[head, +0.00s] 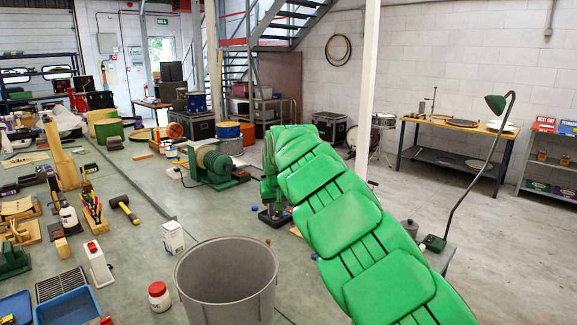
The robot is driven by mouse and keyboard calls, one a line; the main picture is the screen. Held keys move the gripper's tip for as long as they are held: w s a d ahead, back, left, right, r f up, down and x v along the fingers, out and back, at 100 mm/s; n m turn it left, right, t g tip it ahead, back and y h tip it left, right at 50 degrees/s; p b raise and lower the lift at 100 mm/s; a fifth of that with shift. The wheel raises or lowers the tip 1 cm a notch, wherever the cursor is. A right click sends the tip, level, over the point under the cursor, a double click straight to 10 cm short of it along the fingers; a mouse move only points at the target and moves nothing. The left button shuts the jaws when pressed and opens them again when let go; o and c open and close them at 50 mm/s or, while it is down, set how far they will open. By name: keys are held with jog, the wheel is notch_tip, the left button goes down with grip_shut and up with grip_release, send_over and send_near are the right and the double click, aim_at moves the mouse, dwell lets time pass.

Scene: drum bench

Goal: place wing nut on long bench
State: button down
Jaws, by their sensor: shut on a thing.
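My gripper (273,217) is at the far end of my green arm, low over the grey surface near the middle of the head view. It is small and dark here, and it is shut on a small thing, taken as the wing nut. The wing nut itself cannot be made out between the fingers. The long bench (140,200) appears to be the wide grey-green top on the left, covered with tools, with a dark seam along its right side. My gripper is to the right of that seam. My arm hides part of the surface behind it.
A large grey bin (225,285) stands at front centre, with a red-lidded jar (159,297) and a white carton (173,238) beside it. A green lathe-like machine (208,165) is behind my gripper. A mallet (124,208) lies left. Bare surface shows around (140,250) the carton.

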jog(key=s+d+f+m, duration=0.1)
jog(key=s+d+f, duration=0.4)
jog(key=d+f, duration=0.1)
jog(key=s+d+f+m, duration=0.1)
jog(key=s+d+f, duration=0.4)
jog(key=f, duration=0.3)
jog(key=s+d+f+h, duration=0.1)
jog(key=s+d+f, duration=0.4)
jog(key=d+f, duration=0.2)
jog(key=shift+s+d+f+m, duration=0.1)
jog(key=shift+s+d+m, duration=0.3)
jog(key=shift+d, duration=0.05)
jog(key=shift+w+d, duration=0.3)
jog(key=w+d+r, duration=0.1)
jog(key=w+d, duration=0.1)
jog(key=d, duration=0.1)
jog(key=w+d, duration=0.1)
jog(key=d, duration=0.3)
jog(key=w+d+r, duration=0.1)
jog(key=w+d, duration=0.1)
jog(key=d, duration=0.1)
jog(key=shift+w+d+r, duration=0.3)
jog(key=shift+w+d, duration=0.05)
jog(key=w+d+r, duration=0.2)
jog(key=d, duration=0.8)
jog(key=shift+a+f, duration=0.15)
jog(key=shift+f, duration=1.6)
jog(key=shift+a+f, duration=0.1)
jog(key=shift+f, duration=1.6)
jog(key=shift+f, duration=0.35)
